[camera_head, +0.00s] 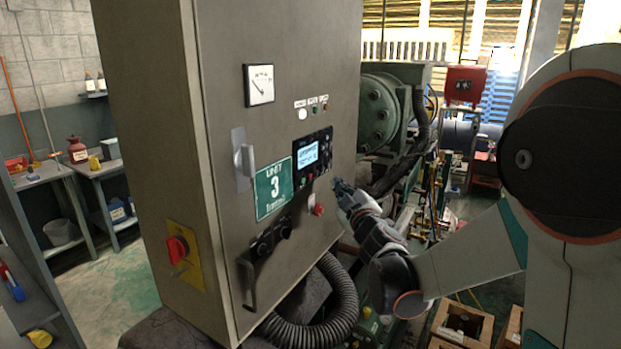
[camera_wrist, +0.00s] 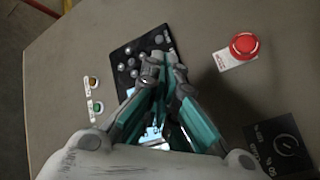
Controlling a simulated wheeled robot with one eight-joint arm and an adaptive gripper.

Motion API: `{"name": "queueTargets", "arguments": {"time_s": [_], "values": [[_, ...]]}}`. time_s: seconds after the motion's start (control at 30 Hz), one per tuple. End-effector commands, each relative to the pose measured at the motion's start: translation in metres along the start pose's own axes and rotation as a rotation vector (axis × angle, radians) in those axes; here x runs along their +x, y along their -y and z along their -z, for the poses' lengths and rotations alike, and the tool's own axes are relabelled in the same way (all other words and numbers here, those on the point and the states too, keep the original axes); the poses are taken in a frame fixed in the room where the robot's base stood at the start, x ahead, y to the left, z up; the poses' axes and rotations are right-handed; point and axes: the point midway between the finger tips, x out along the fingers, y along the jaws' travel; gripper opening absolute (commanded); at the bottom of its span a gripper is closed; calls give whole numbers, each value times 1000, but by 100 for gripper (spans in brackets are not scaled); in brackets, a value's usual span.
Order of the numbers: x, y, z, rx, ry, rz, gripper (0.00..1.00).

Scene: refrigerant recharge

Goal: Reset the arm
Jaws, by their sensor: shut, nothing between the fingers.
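My arm reaches in from the right in the head view, and my gripper (camera_head: 343,187) is in front of the control cabinet (camera_head: 225,100), close to the right side of its door. In the wrist view my gripper (camera_wrist: 163,65) is shut and empty, with its fingertips together over the black control panel (camera_wrist: 134,52). The panel, with its lit screen and buttons, also shows in the head view (camera_head: 312,158). A red push button (camera_wrist: 245,44) sits on the door beside the gripper. I cannot tell whether the fingertips touch the panel.
The cabinet carries a green Unit 3 sign (camera_head: 274,188), a gauge (camera_head: 259,85) and a yellow-backed red switch (camera_head: 180,250). A ribbed hose (camera_head: 320,318) runs below it. Green machinery (camera_head: 382,115) stands behind to the right. Wooden crates (camera_head: 462,324) lie at the lower right.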

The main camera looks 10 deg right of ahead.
Motion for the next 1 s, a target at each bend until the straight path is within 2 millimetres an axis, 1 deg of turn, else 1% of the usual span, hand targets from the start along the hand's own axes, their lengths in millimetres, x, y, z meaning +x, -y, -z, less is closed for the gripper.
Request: {"name": "queueTargets", "arguments": {"time_s": [0.17, 0.27, 0.37, 0.4, 0.53, 0.67, 0.7, 0.77, 0.8, 0.87, 0.9, 0.97, 1.0], "values": [[-7, -4, -1, 26, 29, -8, 0], [-22, -10, -4, 79, 87, -19, 0], [-46, -14, -10, 154, 172, -26, 0], [-57, -14, -13, 186, 210, -26, 0], [-96, -8, -24, 289, 332, -11, 0], [-139, 8, -36, 388, 453, 26, 0], [-154, 15, -40, 419, 491, 42, 0], [-176, 27, -45, 463, 546, 69, 0], [-192, 36, -48, 492, 582, 90, 0], [-215, 51, -52, 534, 636, 124, 0], [-232, 62, -55, 562, 671, 149, 0], [-257, 78, -58, 602, 724, 191, 0], [-273, 90, -60, 627, 757, 221, 0]]}}
